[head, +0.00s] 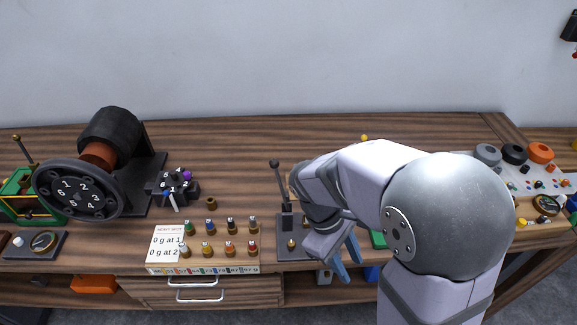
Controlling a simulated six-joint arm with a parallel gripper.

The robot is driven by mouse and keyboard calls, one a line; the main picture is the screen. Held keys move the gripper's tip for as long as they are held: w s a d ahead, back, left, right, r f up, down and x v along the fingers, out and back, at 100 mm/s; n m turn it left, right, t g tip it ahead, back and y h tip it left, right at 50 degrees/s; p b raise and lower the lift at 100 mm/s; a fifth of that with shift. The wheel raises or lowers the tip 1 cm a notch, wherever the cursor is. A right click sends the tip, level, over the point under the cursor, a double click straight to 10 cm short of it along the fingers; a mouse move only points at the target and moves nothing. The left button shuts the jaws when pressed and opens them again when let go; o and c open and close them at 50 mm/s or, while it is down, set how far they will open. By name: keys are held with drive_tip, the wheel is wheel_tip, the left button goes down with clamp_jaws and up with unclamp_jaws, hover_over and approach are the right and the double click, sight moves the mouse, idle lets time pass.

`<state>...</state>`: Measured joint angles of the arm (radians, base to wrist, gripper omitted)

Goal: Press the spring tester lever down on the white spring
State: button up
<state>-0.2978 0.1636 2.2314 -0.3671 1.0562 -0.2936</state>
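A dark upright lever (278,182) with a round knob stands on a dark base plate (287,250) near the table's middle; it looks like the spring tester. A small brass piece (291,243) sits on the front of that plate. My gripper (350,268) has blue fingers that show a gap between them, to the right of the lever and near the table's front edge. Nothing shows between the fingers. My arm hides the area right of the lever. I cannot make out a white spring on the tester.
A rack (215,263) of small brass-based pieces with a paper card stands left of the lever. A black multi-armed holder (173,187) and a large numbered dial (78,193) are farther left. Coloured spools (514,154) stand at the right.

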drive_tip(key=w+a+r+n+t+h+b, duration=0.1)
drive_tip(key=w+a+r+n+t+h, duration=0.2)
drive_tip(key=w+a+n, duration=0.35)
drive_tip(key=w+a+r+n+t+h+b, duration=0.1)
drive_tip(key=w+a+r+n+t+h, duration=0.1)
drive_tip(key=w+a+n+t+h, duration=0.35)
wheel_tip(320, 180, up, 6)
drive_tip(key=f+n+t+h+p, duration=0.1)
drive_tip(key=n+t+h+p, duration=0.15)
drive_tip(key=n+p, duration=0.2)
hover_over(282, 188)
drive_tip(key=w+d, duration=0.1)
drive_tip(key=w, duration=0.1)
drive_tip(key=shift+w+d+r+t+p, duration=0.1)
drive_tip(key=shift+w+d+t+p, duration=0.25)
drive_tip(key=shift+d+p, duration=0.15)
